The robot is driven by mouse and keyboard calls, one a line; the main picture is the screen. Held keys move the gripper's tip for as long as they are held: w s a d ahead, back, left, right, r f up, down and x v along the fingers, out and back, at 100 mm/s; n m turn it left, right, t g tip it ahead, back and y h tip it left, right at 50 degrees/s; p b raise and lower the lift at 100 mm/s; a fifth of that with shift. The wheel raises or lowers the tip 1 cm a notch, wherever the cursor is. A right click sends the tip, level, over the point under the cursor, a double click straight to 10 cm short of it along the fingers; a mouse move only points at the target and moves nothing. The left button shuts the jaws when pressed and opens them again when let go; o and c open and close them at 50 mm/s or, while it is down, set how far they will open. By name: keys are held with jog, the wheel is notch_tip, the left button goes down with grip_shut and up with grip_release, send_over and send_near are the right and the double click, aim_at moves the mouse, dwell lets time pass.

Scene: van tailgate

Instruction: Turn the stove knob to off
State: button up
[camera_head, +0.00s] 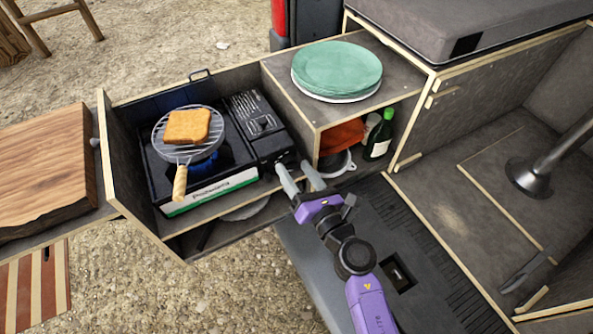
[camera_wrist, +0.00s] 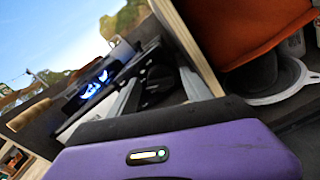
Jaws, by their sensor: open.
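The black portable gas stove (camera_head: 263,143) sits in a pull-out wooden box. Blue flame shows under the grill rack, and a blue flame (camera_wrist: 96,84) is also lit in the wrist view. My gripper (camera_head: 294,166) is at the stove's front right, its two grey fingers open and pointing at the stove's front face. In the wrist view, the dark round stove knob (camera_wrist: 158,84) lies between the fingers. Contact with it cannot be told. In the head view the knob is not clearly seen near the fingertips. Its pointer direction is unclear.
A slice of toast (camera_head: 188,126) lies on a round wire rack with a wooden handle (camera_head: 180,184) jutting forward. Green plates (camera_head: 337,68) sit on the shelf to the right.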

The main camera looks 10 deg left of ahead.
grip_shut()
jog(key=shift+m, duration=0.3)
jog(key=shift+r+m+p, duration=0.1)
jog(key=shift+m+p, duration=0.75)
jog(key=shift+m, duration=0.35)
jog(key=m+p, duration=0.1)
jog(key=m, duration=0.2)
jog(key=shift+d+m+p, duration=0.1)
jog(key=shift+m+p, duration=0.2)
jog(key=shift+m, duration=0.1)
jog(key=m+p, duration=0.1)
jog(key=m, duration=0.2)
jog(key=shift+f+m+p, duration=0.25)
jog(key=shift+m+p, duration=0.5)
jog(key=shift+m, duration=0.85)
